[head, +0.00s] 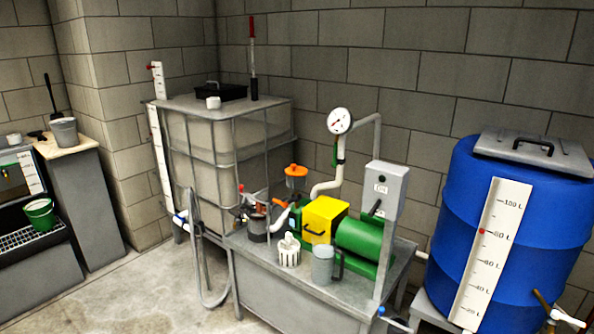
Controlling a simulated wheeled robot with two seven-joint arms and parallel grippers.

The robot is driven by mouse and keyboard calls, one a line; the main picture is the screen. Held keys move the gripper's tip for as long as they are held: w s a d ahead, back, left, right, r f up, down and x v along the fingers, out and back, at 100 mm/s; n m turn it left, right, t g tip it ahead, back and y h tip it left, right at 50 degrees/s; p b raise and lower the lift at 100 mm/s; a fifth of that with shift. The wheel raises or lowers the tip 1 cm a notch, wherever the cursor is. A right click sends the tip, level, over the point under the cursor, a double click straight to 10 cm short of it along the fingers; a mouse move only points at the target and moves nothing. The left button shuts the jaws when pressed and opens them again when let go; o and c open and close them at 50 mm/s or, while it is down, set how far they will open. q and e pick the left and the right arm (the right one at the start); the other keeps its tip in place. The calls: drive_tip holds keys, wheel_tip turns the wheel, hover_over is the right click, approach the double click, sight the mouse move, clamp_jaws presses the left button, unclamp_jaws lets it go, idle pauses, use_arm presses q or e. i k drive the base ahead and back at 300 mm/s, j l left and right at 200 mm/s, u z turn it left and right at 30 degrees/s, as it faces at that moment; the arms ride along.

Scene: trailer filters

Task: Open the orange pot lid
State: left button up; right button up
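The orange lid (296,170) sits on top of a small pot (296,184) at the back of the metal bench. It looks closed on the pot, but the join is too small to tell exactly. The lower part of the pot is hidden behind the items in front of it. Neither of my grippers shows in the head view.
The metal bench (290,296) also carries a yellow box (322,220), a green motor (362,240), a white basket (289,252) and a grey jug (322,265). A pipe with a gauge (340,121) rises behind. A blue barrel (505,225) stands right; floor at front left is clear.

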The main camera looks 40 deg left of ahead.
sight(295, 170)
drive_tip(key=i+j, duration=0.15)
drive_tip(key=j, duration=0.3)
drive_tip(key=i+j, duration=0.15)
drive_tip(key=j, duration=0.3)
drive_tip(key=i+j, duration=0.2)
drive_tip(key=j, duration=0.2)
drive_tip(key=i+j, duration=0.15)
drive_tip(key=j, duration=0.3)
drive_tip(key=i+j, duration=0.15)
drive_tip(key=j, duration=0.3)
drive_tip(key=i+j, duration=0.15)
drive_tip(key=j, duration=0.3)
drive_tip(key=i+j, duration=0.2)
drive_tip(key=j, duration=0.2)
drive_tip(key=i+j, duration=0.15)
drive_tip(key=j, duration=0.3)
drive_tip(key=u, duration=0.05)
